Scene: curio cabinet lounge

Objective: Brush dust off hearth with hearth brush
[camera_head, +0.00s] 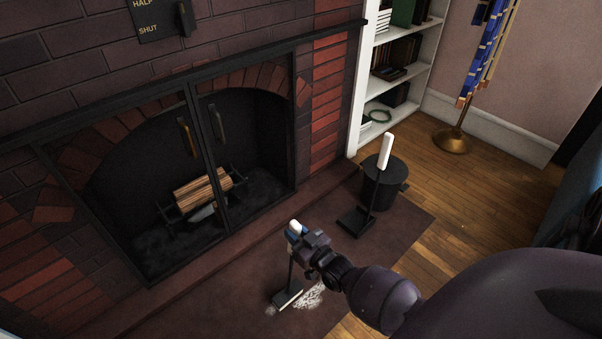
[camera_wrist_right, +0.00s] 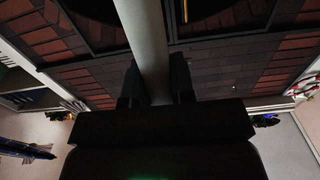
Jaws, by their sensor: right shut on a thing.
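My right gripper (camera_head: 306,247) is shut on the handle of the hearth brush (camera_head: 287,296), just below its white top. The brush hangs upright, its dark head low at the hearth, at the left edge of the white dust (camera_head: 309,296). I cannot tell whether the bristles touch the surface. The dust lies in a patch on the dark brown hearth (camera_head: 395,245), with a small fleck left of the brush head. In the right wrist view the pale handle (camera_wrist_right: 148,45) runs between the two dark fingers (camera_wrist_right: 155,85). My left gripper is not in view.
The fireplace (camera_head: 215,115) with logs (camera_head: 203,189) stands behind the brush. A dustpan (camera_head: 357,220) with an upright white handle and a black bucket (camera_head: 382,182) stand to the right. A white bookshelf (camera_head: 353,120) and a brass stand (camera_head: 452,140) are farther back. Wooden floor is clear at right.

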